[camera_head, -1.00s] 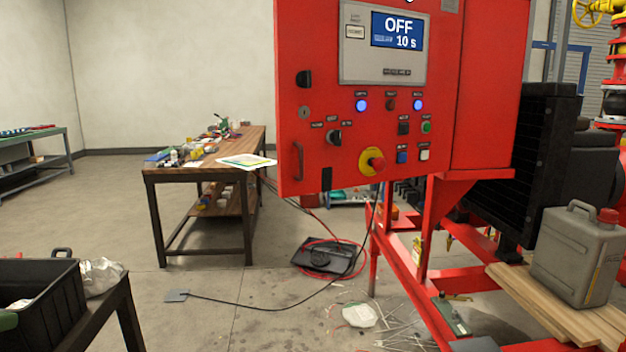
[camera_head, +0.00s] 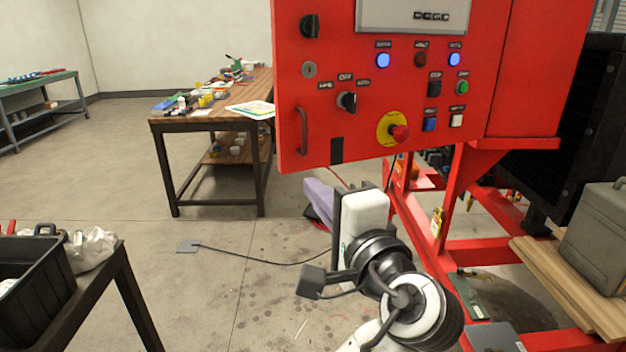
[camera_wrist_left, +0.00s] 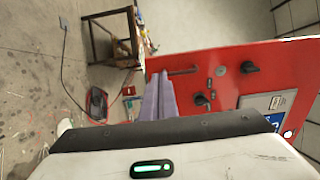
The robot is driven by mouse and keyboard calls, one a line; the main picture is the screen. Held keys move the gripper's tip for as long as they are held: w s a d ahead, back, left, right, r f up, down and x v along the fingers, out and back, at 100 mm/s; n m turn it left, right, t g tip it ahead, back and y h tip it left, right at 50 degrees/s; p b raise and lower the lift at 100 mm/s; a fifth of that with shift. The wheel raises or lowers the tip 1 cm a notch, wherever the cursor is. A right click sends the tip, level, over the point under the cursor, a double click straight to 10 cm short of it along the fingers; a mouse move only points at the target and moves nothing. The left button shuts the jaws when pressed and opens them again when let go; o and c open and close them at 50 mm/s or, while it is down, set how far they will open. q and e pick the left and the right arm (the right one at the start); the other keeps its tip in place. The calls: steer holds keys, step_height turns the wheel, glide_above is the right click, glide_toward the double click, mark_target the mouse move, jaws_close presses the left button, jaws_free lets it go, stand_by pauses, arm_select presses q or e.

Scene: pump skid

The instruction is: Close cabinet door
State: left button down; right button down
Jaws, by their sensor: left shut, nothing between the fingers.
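The red cabinet door (camera_head: 345,110) carries knobs, lit buttons and a yellow-and-red emergency stop. Its red handle (camera_head: 301,130) is a vertical bar near the door's lower left edge. My left gripper (camera_head: 318,198) is below the door's lower edge, and its purple-grey fingers are shut and empty. In the left wrist view the closed fingers (camera_wrist_left: 158,98) point toward the handle (camera_wrist_left: 182,71), and seem close to it in the picture; the actual gap cannot be told. My right gripper is not in view.
A wooden workbench (camera_head: 172,122) with small items stands behind at the left. A black bin (camera_head: 40,290) sits on a near table at the lower left. The red skid frame (camera_head: 450,205), planks (camera_head: 570,280) and a grey canister (camera_head: 600,235) are at the right. A cable lies on the floor.

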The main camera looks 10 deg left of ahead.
arm_select(q)
steer(key=p, duration=0.2)
glide_toward(284, 156)
steer(key=x, duration=0.5)
steer(key=shift+w+a, duration=0.15)
steer(key=shift+a, duration=0.05)
steer(key=shift+w+a, duration=0.25)
steer(key=shift+w, duration=0.15)
steer(key=shift+w, duration=0.1)
